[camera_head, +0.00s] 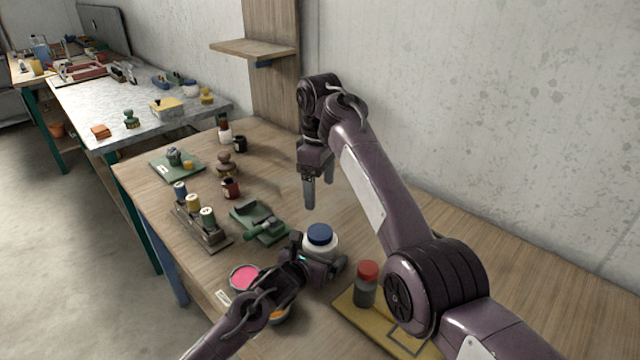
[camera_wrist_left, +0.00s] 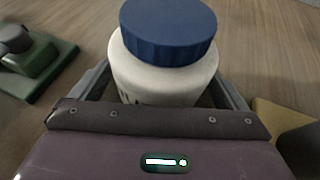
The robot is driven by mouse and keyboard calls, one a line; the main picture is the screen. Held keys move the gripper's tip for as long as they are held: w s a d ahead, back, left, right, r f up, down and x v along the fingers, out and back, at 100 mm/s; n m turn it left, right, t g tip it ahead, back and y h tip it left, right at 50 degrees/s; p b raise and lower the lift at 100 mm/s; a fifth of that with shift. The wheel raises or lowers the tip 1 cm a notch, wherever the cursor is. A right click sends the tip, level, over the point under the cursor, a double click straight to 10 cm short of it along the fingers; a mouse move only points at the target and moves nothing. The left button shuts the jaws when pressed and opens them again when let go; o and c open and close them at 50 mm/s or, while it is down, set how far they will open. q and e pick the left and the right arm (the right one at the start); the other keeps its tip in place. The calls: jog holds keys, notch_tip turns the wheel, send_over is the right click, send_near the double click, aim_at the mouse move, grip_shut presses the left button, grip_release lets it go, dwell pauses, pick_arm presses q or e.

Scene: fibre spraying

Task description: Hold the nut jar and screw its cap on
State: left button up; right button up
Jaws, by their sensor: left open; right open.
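The nut jar appears to be the white jar (camera_head: 322,246) with a blue cap (camera_head: 320,233) on its top; how far the cap is screwed on cannot be told. In the left wrist view the jar (camera_wrist_left: 160,82) stands upright under its blue cap (camera_wrist_left: 168,30). My left gripper (camera_head: 326,265) is open, low at the jar, with a finger on either side of it. Whether the fingers touch it is hidden. My right gripper (camera_head: 319,192) is open and empty, fingers pointing down, above the table behind the jar.
A red-capped grey jar (camera_head: 367,284) stands on a yellow board (camera_head: 350,306) to the right. A pink-filled tin (camera_head: 244,276) is beside my left arm. A green tool tray (camera_head: 259,222) and a spool rack (camera_head: 203,228) are left.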

pick_arm(q)
jog(key=shift+s, duration=0.1)
jog(key=shift+b+v, duration=0.6)
jog(key=shift+v, duration=3.25)
